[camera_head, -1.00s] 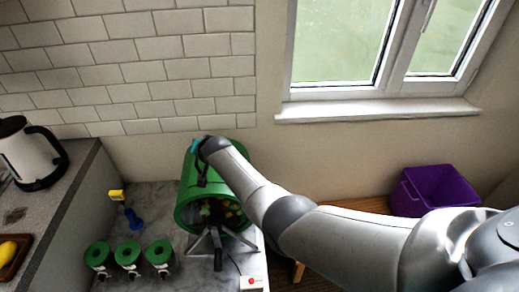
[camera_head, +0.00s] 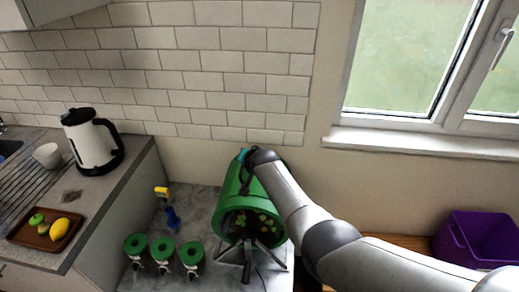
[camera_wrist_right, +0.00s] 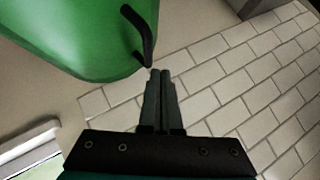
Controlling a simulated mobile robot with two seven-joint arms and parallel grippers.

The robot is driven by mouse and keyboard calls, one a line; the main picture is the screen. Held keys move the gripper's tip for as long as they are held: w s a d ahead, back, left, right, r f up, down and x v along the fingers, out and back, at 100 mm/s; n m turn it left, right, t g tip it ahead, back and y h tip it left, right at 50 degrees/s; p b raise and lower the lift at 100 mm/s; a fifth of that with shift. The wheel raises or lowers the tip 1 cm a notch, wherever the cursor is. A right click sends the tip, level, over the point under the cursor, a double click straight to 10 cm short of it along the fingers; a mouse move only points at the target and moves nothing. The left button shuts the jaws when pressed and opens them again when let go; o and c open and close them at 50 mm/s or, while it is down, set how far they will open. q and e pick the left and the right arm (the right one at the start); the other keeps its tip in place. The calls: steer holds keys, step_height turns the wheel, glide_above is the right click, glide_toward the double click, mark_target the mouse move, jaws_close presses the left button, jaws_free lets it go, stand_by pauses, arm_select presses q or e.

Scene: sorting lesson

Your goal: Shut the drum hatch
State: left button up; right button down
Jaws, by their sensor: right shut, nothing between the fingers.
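The green drum (camera_head: 232,192) sits on a dark stand on the grey marbled worktop, its front showing several small coloured pieces inside. In the right wrist view a curved green surface (camera_wrist_right: 75,35) fills the upper left and carries a black bar handle (camera_wrist_right: 139,32). I cannot tell whether this surface is the hatch, or how far the hatch is open. My right gripper (camera_wrist_right: 160,73) is shut and empty, its tips close to the handle's lower end; contact is unclear. In the head view my right arm hides part of the drum's top and side. My left gripper is not in view.
Several green-topped containers (camera_head: 163,250) stand left of the drum, with a blue object (camera_head: 172,217) and a yellow one (camera_head: 161,192) behind. A kettle (camera_head: 92,142) and a brown tray (camera_head: 45,230) are on the left counter. A purple bin (camera_head: 480,240) is at right.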

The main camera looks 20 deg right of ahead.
steer(key=s+r+p, duration=0.5)
steer(key=s+r, duration=0.2)
steer(key=r, duration=0.2)
steer(key=shift+a+r, duration=0.15)
steer(key=shift+a, duration=0.25)
